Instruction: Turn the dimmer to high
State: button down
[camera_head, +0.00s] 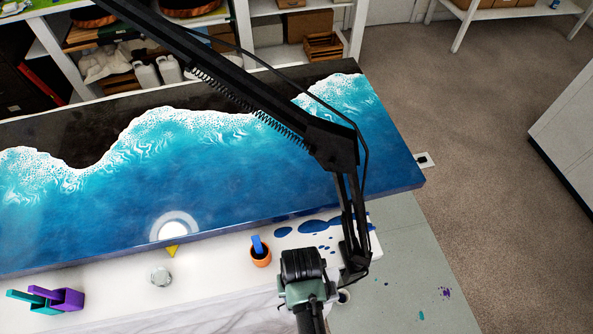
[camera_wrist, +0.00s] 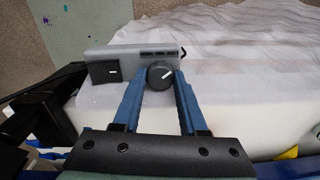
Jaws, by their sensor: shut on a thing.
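The dimmer is a round black knob (camera_wrist: 159,76) with a white pointer line, on a grey control box (camera_wrist: 126,57) in the wrist view. The pointer line slants up to the right. A square black switch (camera_wrist: 104,72) sits on the box left of the knob. My gripper (camera_wrist: 160,82) has its two blue fingers on either side of the knob, shut on it. In the head view my gripper (camera_head: 303,275) shows at the table's front edge, and the knob is hidden there.
A black sprung lamp arm (camera_head: 330,145) reaches over the blue wave resin slab (camera_head: 230,185) and comes down beside my gripper. An orange cup (camera_head: 261,258), a clear knob-like piece (camera_head: 161,276) and purple and teal containers (camera_head: 66,298) stand on the white table. Floor to the right is open.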

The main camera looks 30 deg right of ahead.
jog(key=shift+r, duration=0.1)
jog(key=m+p, duration=0.2)
jog(key=m, duration=0.2)
jog(key=shift+r, duration=0.1)
jog(key=m+p, duration=0.2)
jog(key=m, duration=0.3)
jog(key=shift+p, duration=0.3)
jog(key=m+p, duration=0.1)
jog(key=m, duration=0.4)
jog(key=shift+m+p, duration=0.3)
jog(key=shift+m, duration=0.1)
jog(key=shift+m+h+p, duration=0.3)
jog(key=shift+m+p, duration=0.1)
jog(key=shift+m, duration=1.9)
jog(key=shift+c, duration=2.2)
grip_release()
